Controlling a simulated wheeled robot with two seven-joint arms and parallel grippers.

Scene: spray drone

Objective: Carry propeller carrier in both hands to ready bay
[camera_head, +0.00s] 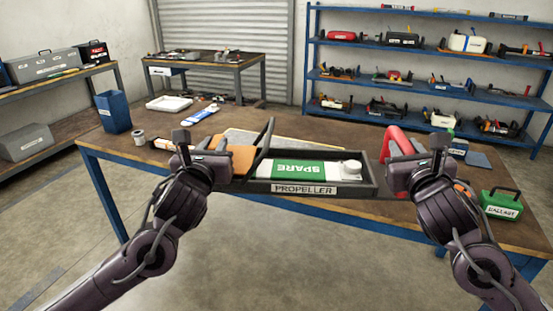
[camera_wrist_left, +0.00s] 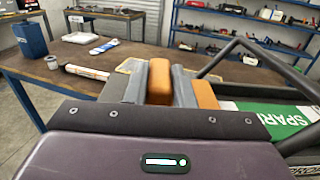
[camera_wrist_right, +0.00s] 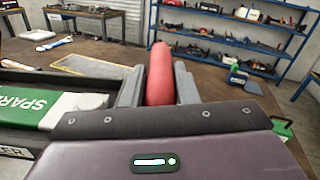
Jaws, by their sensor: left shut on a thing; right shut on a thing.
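The propeller carrier (camera_head: 305,188) is a dark open tray labelled PROPELLER, with a white and green SPARE item (camera_head: 299,171) lying in it. It is held level above the near edge of the workbench. My left gripper (camera_head: 212,160) is shut on the carrier's orange left handle; the handle shows between the fingers in the left wrist view (camera_wrist_left: 159,80). My right gripper (camera_head: 402,165) is shut on the red right handle (camera_wrist_right: 160,75). No area marked as the ready bay can be made out.
The brown workbench (camera_head: 150,170) holds a blue bin (camera_head: 113,111), a white tray (camera_head: 169,104), a pale board partly hidden behind the carrier and a green BALLAST box (camera_head: 500,204) at right. Blue shelves (camera_head: 420,80) stand behind. Open floor lies in front.

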